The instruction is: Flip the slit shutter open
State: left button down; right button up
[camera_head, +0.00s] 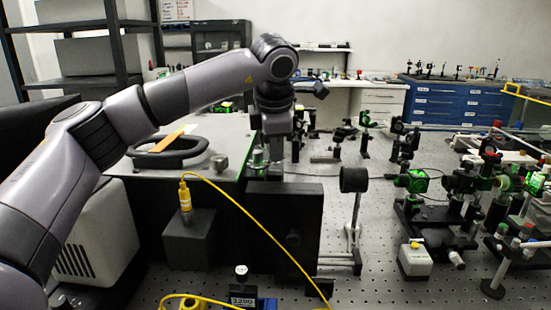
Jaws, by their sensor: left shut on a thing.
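My left arm comes in from the left and bends down at its wrist. My left gripper (273,158) points down at the top edge of an upright black panel (262,225) with a small round knob on its face. The gripper is shut on a small part there, which seems to be the slit shutter; the fingers hide most of it, and I cannot tell its angle. My right gripper is not in view.
A grey block (190,240) holds a yellow-cabled probe (184,195) left of the panel. A black round optic on a stand (354,180) is close on the right. Several optics mounts crowd the perforated bench farther right. A white box (415,261) sits front right.

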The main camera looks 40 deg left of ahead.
pick_arm(q)
jog(key=shift+s+d+t, duration=0.1)
jog(key=shift+t, duration=0.2)
jog(key=c, duration=1.1)
grip_release()
jog(key=shift+c, duration=0.2)
jog(key=v, duration=0.7)
jog(key=shift+b, duration=0.35)
jog(key=shift+d, duration=0.1)
